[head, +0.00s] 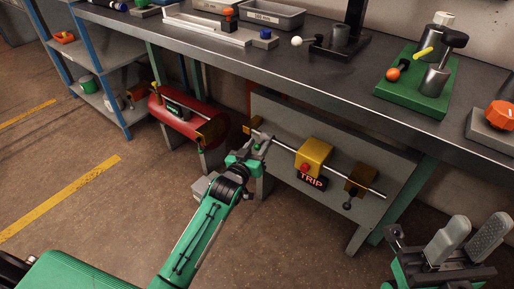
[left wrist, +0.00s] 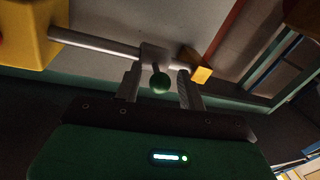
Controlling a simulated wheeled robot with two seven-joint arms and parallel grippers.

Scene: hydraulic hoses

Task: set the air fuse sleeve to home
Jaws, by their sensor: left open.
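The air fuse is a thin rod (head: 340,175) on a grey panel under the bench, with a yellow block (head: 313,155), a red button and a TRIP sign (head: 312,181). In the left wrist view, a grey sleeve (left wrist: 155,54) sits around the rod (left wrist: 95,42), with a green ball knob (left wrist: 160,84) on it. My left gripper (head: 259,141) is at the rod's left part. In the left wrist view its open fingers (left wrist: 160,92) stand on either side of the knob; contact cannot be told. My right gripper (head: 465,235) is open and empty at lower right.
A brass block (head: 360,178) with a black-knobbed lever sits on the rod's right part. The bench top (head: 290,50) overhangs above, carrying trays and fixtures. The floor (head: 110,205) at left is clear.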

